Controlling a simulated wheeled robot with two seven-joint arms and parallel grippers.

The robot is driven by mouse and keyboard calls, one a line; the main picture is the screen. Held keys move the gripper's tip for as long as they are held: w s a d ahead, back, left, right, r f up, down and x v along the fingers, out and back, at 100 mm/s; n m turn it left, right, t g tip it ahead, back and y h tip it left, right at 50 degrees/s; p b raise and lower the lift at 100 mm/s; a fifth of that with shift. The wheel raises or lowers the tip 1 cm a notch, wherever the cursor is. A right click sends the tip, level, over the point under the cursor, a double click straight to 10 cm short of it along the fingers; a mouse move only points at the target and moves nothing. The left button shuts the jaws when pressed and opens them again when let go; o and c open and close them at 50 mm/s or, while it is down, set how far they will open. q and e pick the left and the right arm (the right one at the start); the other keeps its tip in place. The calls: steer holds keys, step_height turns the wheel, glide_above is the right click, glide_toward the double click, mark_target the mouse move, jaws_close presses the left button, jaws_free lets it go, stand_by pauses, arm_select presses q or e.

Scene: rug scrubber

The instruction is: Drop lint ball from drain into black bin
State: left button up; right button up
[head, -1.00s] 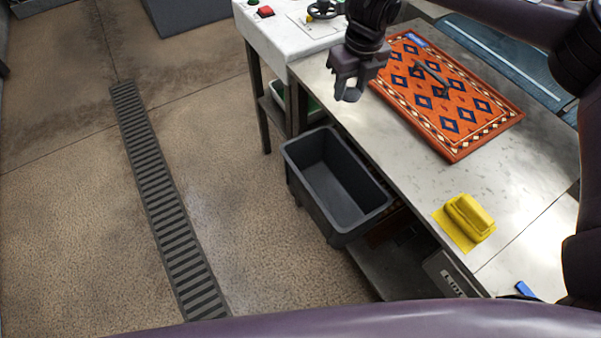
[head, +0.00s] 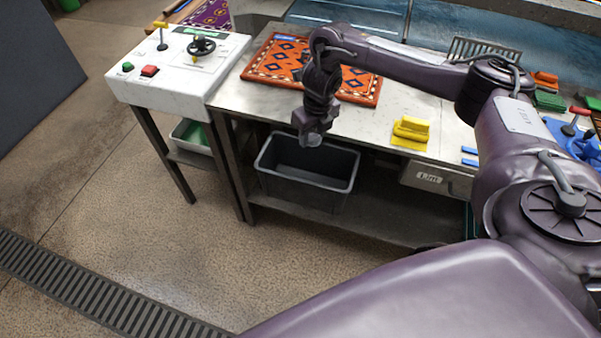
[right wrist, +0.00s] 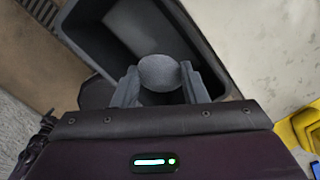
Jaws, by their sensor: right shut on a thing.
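My right gripper (head: 311,136) is shut on a grey, round lint ball (right wrist: 160,73), which shows between the two fingers in the right wrist view. In the head view the ball is a small grey shape at the fingertips. The gripper hangs above the back rim of the black bin (head: 307,199), near the steel table's front edge. The open bin also shows below the gripper in the right wrist view (right wrist: 85,28). The floor drain (head: 95,297) is a slotted grate at the lower left. My left gripper is not in view.
An orange patterned rug (head: 268,66) lies on the steel table (head: 235,95). A white control stand (head: 180,75) with buttons and a wheel is at the left. A drawer (head: 430,178) is under the table.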

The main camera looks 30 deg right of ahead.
mark_target(312, 146)
step_height(312, 146, down, 4)
steer(key=b, duration=0.3)
steer(key=shift+f, duration=0.2)
steer(key=shift+f+b, duration=0.55)
steer(key=shift+b, duration=0.05)
steer(key=o, duration=1)
steer(key=shift+r, duration=0.1)
steer(key=shift+r, duration=0.25)
steer(key=r, duration=0.2)
steer(key=r+p, duration=0.1)
steer(key=r, duration=0.1)
steer(key=s+r, duration=0.1)
steer(key=r, duration=0.2)
steer(key=shift+d+r+p, duration=0.1)
steer(key=shift+p, duration=0.2)
